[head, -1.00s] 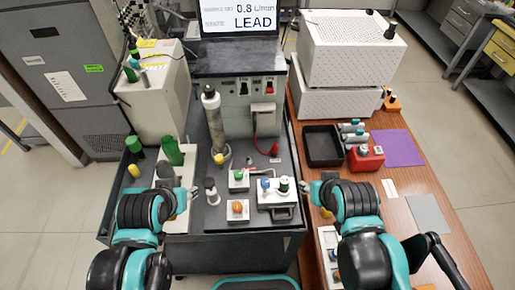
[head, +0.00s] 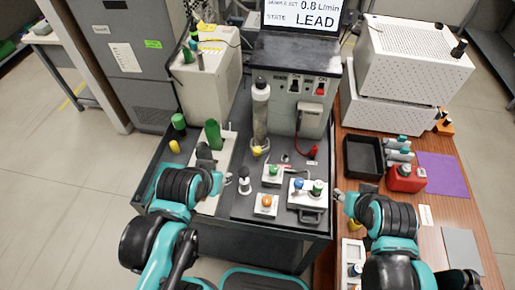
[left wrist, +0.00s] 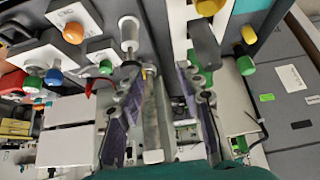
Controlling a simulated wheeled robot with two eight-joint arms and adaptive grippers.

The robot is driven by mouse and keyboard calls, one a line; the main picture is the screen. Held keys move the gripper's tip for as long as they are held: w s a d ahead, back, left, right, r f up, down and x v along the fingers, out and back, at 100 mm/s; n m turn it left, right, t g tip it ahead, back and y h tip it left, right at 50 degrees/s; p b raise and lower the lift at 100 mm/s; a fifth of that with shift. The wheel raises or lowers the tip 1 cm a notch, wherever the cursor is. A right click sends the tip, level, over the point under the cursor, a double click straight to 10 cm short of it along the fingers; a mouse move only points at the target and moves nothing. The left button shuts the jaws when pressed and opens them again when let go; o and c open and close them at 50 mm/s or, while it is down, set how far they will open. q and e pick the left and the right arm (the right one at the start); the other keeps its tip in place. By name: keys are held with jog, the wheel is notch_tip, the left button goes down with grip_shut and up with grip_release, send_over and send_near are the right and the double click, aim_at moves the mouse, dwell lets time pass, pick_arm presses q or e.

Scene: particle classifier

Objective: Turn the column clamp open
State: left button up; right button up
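The column (head: 260,112) is a pale grey upright cylinder with a dark cap at the back of the cart, in front of the grey instrument. A yellow knob (head: 256,151) shows at its foot; I cannot tell for sure whether this is the column clamp. My left gripper (left wrist: 160,75) is open in the left wrist view, with nothing touching its purple-lined fingers. The column (left wrist: 153,120) shows beyond the gap between them. In the head view the left arm's wrist hides most of that gripper. My right gripper (head: 341,197) is at the cart's right edge, too small to read.
A black tray (head: 362,157) and red container (head: 405,178) are on the wooden table.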

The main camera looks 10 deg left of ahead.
pick_arm(q)
jog(key=m+g+h+p, duration=0.4)
jog(key=m+g+p, duration=0.15)
jog(key=m, duration=0.75)
send_over(257, 149)
jog(key=s+a, duration=0.1)
jog(key=a, duration=0.2)
notch_tip(257, 149, down, 5)
jog(key=shift+t, duration=0.25)
jog(key=b+x, duration=0.1)
jog(key=x, duration=0.6)
jog(key=shift+s+d, duration=0.1)
jog(key=shift+r, duration=0.1)
jog(key=shift+c, duration=0.4)
grip_shut()
